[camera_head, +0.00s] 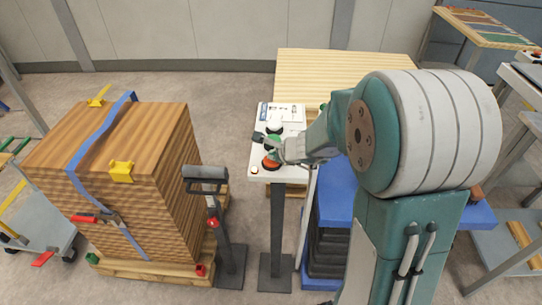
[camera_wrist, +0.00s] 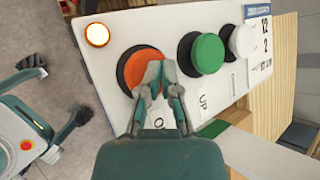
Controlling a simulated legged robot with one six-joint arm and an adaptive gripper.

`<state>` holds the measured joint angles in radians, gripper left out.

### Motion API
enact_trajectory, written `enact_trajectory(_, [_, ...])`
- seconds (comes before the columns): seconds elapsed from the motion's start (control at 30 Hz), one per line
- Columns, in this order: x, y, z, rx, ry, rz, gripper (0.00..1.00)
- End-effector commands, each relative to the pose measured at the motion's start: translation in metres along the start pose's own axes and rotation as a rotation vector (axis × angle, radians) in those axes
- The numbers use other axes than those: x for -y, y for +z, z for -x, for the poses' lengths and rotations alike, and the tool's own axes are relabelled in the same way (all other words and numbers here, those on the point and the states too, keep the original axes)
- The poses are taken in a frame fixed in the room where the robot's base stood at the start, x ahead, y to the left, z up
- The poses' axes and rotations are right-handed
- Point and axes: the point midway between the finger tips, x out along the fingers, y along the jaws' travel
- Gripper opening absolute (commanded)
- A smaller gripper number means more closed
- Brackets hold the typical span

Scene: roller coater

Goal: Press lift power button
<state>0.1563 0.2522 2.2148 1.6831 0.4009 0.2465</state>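The white control panel (camera_head: 258,165) stands on a dark post, left of my arm. In the wrist view, the panel (camera_wrist: 105,65) carries a red-orange button (camera_wrist: 135,65), a green button (camera_wrist: 207,53) labelled UP and a white button (camera_wrist: 240,41) in a row. A small round light (camera_wrist: 97,34) glows orange at its corner. My gripper (camera_wrist: 162,68) has its fingertips together, empty, over the right part of the red-orange button; whether they touch it is unclear. The fingers partly cover that button and its label. In the head view my gripper (camera_head: 272,151) is beside the red button (camera_head: 270,163).
A strapped wooden block (camera_head: 110,140) sits on a pallet at left. A pallet-jack handle (camera_head: 206,173) stands between it and the panel. A wooden tabletop (camera_head: 340,70) lies behind the panel, and a blue lift platform (camera_head: 338,185) is at its right.

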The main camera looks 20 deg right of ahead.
Motion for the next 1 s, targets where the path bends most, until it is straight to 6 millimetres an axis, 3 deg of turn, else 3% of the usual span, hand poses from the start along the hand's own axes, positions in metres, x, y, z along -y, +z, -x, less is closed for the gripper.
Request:
enact_trajectory(0.03, [-0.007,-0.006,-0.003,-0.013,0.015,-0.005,0.00])
enact_trajectory(0.5, [-0.003,-0.004,0.003,-0.013,0.014,-0.005,0.00])
enact_trajectory(1.0, [0.022,0.021,0.032,-0.006,0.005,0.000,0.00])
